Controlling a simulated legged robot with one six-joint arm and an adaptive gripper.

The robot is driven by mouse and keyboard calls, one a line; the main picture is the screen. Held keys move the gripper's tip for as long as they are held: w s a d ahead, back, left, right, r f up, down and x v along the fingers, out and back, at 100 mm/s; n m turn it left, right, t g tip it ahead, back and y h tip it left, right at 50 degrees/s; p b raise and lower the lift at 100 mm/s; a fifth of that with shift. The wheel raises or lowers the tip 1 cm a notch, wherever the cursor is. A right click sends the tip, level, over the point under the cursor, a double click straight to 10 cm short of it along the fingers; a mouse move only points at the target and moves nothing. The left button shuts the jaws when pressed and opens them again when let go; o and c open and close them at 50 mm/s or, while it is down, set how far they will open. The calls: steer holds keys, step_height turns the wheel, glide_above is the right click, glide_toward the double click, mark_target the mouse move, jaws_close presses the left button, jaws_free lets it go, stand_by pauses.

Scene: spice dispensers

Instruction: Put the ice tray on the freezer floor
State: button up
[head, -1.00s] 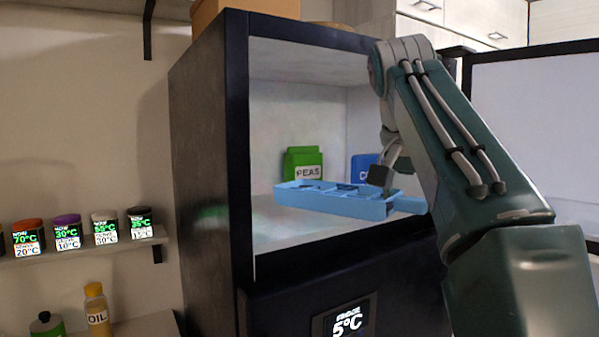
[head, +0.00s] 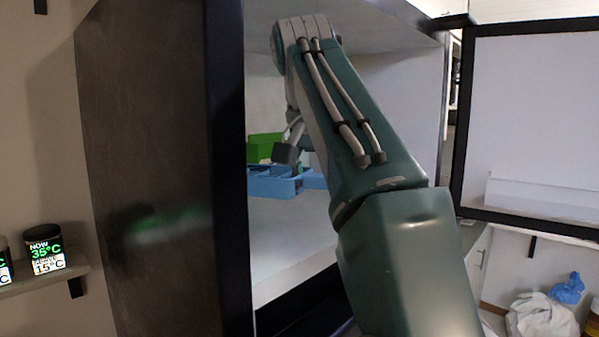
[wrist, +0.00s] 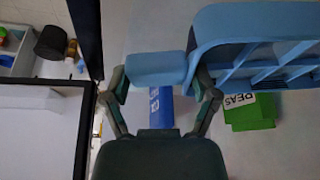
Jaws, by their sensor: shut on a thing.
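The light-blue ice tray (head: 268,187) is inside the open freezer, partly hidden behind my arm and the freezer's front edge. In the wrist view, its divided body (wrist: 235,30) is at the upper right and its flat end tab lies between my fingers. My gripper (wrist: 158,78) is shut on that tab. In the head view, my gripper (head: 289,152) shows just above the tray, partly hidden by my arm. The freezer floor (head: 285,245) is bare and white in front of the tray. I cannot tell whether the tray touches it.
A green peas box (head: 262,147) stands behind the tray; a blue box (wrist: 161,105) shows in the wrist view. The freezer's dark left wall edge (head: 228,170) is close to the tray. The open door (head: 530,130) is at the right.

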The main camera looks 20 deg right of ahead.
steer(key=shift+s+d+f, duration=0.1)
steer(key=shift+s+f, duration=0.05)
steer(key=shift+f, duration=3.5)
steer(key=o, duration=1.2)
steer(key=v, duration=0.7)
steer(key=shift+r, duration=0.15)
